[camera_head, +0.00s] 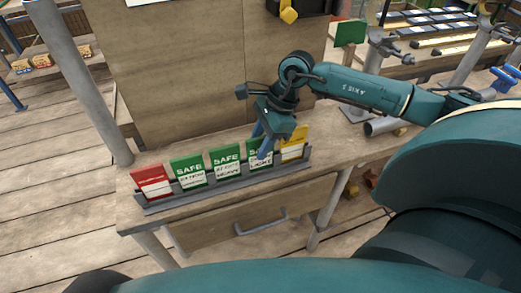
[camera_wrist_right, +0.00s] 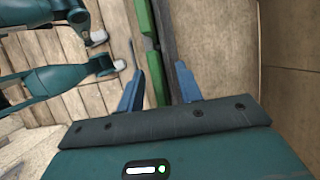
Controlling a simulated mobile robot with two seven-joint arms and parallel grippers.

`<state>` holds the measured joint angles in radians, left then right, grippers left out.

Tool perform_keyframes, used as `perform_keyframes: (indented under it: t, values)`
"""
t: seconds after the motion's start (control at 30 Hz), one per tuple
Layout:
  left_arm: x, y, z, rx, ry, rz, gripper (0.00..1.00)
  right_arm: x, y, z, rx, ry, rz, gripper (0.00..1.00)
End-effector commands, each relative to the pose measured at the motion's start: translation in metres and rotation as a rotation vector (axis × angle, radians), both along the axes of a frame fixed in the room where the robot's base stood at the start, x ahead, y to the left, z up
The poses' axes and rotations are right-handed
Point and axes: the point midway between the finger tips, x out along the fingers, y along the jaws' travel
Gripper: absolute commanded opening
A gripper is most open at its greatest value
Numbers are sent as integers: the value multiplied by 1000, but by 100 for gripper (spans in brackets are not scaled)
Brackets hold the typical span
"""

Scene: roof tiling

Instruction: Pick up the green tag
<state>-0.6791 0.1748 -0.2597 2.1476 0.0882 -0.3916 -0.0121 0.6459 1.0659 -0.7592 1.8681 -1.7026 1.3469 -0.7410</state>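Three green tags marked SAFE stand upright in a grey rack (camera_head: 215,190) on the wooden bench: a left one (camera_head: 188,172), a middle one (camera_head: 226,162) and a right one (camera_head: 254,163). My right gripper (camera_head: 264,151) points down at the right green tag, its blue fingers partly covering it. In the right wrist view its fingers (camera_wrist_right: 159,70) are apart, with green tag edges (camera_wrist_right: 149,60) showing between and beyond them. No grip on a tag shows. My left gripper is not in view.
A red tag (camera_head: 151,182) stands at the rack's left end and a yellow tag (camera_head: 294,143) at its right end. A wooden panel (camera_head: 185,75) rises behind the rack. A drawer handle (camera_head: 262,224) is below. Bare bench lies to the rack's right.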

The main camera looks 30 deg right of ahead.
Motion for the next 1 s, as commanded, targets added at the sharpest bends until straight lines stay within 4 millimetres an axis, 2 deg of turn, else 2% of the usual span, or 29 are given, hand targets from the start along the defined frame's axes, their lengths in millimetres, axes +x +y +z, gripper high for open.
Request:
perform_keyframes:
  t: [0.17,0.57,1.0]
  values:
    - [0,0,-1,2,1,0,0,0,0,0,0,0,0,34]
    - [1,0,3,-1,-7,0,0,0,0,0,0,0,0,1]
    - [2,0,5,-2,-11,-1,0,0,0,2,0,0,0,0]
